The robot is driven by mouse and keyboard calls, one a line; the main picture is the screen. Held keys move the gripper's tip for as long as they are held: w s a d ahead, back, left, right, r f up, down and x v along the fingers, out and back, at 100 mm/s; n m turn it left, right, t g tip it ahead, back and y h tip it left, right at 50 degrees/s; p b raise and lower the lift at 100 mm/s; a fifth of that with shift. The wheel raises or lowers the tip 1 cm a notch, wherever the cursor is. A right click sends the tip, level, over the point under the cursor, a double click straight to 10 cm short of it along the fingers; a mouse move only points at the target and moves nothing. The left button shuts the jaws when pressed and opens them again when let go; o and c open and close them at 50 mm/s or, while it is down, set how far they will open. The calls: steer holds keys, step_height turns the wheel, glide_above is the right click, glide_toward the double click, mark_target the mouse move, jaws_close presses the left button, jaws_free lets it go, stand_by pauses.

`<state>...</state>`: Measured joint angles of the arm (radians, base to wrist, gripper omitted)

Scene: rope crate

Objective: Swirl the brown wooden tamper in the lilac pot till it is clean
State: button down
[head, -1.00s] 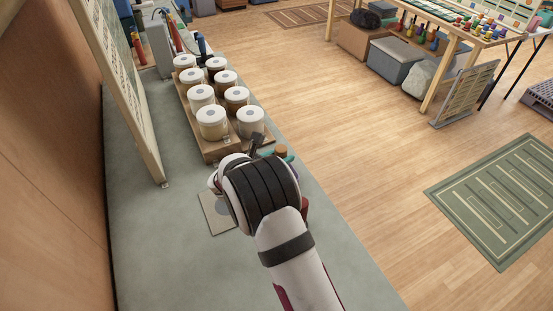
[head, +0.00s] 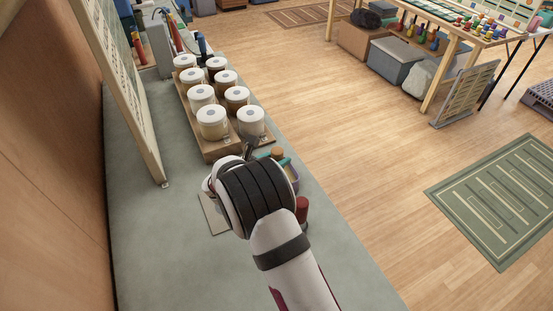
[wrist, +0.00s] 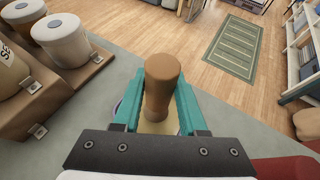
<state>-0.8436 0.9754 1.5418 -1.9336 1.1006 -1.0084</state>
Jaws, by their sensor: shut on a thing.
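My gripper (wrist: 160,112) has teal fingers and is shut on the brown wooden tamper (wrist: 161,72), which stands about upright between them. The tamper's rounded top (head: 277,152) also shows in the head view, just beyond my wrist. The lilac pot (head: 293,174) is partly visible there beside my wrist, which hides most of it. In the wrist view, something pale yellow shows below the fingers around the tamper. The tamper's lower end is hidden, so I cannot tell how clean it is.
A wooden rack (head: 222,151) of several white-lidded jars stands just beyond my gripper. A red object (head: 302,208) stands right of my wrist. A flat beige square (head: 212,213) lies to the left, partly covered. The grey bench (head: 160,250) is clear at the near left.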

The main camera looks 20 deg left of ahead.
stand_by(0.3)
step_height(320, 180, up, 9)
steer(key=shift+r, duration=0.1)
stand_by(0.4)
